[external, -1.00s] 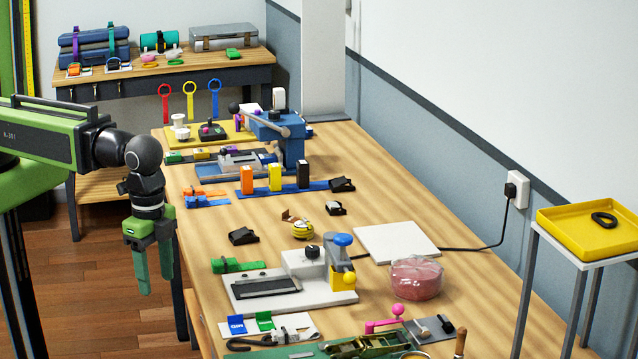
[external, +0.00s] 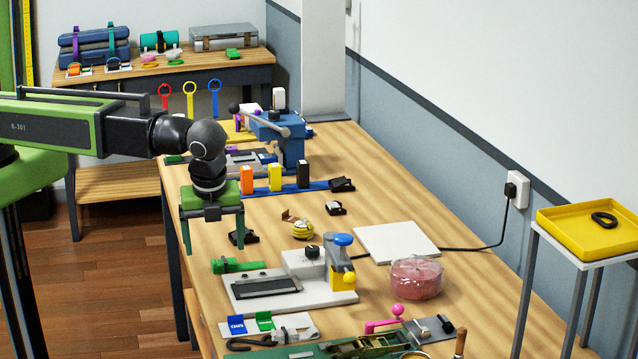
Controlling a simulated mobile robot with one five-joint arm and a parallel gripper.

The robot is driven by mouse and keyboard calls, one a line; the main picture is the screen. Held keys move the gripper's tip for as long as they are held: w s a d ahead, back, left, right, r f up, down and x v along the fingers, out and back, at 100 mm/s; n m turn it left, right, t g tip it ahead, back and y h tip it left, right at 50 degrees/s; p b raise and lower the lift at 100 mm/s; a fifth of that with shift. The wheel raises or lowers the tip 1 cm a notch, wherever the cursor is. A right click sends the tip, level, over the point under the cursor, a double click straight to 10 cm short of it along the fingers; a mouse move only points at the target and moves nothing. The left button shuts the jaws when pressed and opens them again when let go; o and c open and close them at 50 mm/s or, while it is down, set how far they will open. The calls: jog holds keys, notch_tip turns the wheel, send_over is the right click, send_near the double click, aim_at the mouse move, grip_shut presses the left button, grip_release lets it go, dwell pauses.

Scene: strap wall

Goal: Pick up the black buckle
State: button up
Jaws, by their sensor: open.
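My gripper (external: 213,247) is open and empty, pointing down near the left edge of the bench (external: 375,210), its two green fingers spread wide. A black buckle (external: 250,237) lies on the bench just behind the right finger, which hides part of it. I cannot tell whether they touch; the buckle does not appear to be between the fingers. Another black buckle-like piece (external: 335,208) lies further right, and a third black piece (external: 341,184) lies behind it at the end of the blue strap.
Orange, yellow and black blocks stand behind. A white plate (external: 397,243) and pink coil (external: 416,277) are to the right.

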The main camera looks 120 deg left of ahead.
jog(key=a+r+g+p, duration=0.1)
jog(key=a+r, duration=0.2)
jog(key=a, duration=1.1)
jog(key=n+b, duration=0.2)
jog(key=b, duration=0.8)
send_over(232, 236)
jog(key=w+a, duration=0.1)
jog(key=w, duration=0.3)
jog(key=shift+g, duration=0.4)
notch_tip(232, 236, down, 10)
jog(key=shift+w+f, duration=0.15)
jog(key=shift+f, duration=0.05)
jog(key=shift+a+r, duration=0.1)
jog(key=b+x, duration=0.4)
jog(key=x, duration=0.1)
jog(key=shift+s+a+b, duration=0.1)
jog(key=shift+s+b, duration=0.2)
jog(key=shift+b, duration=0.1)
jog(key=c, duration=1.5)
jog(key=shift+r+p, duration=0.15)
jog(key=shift+p, duration=0.15)
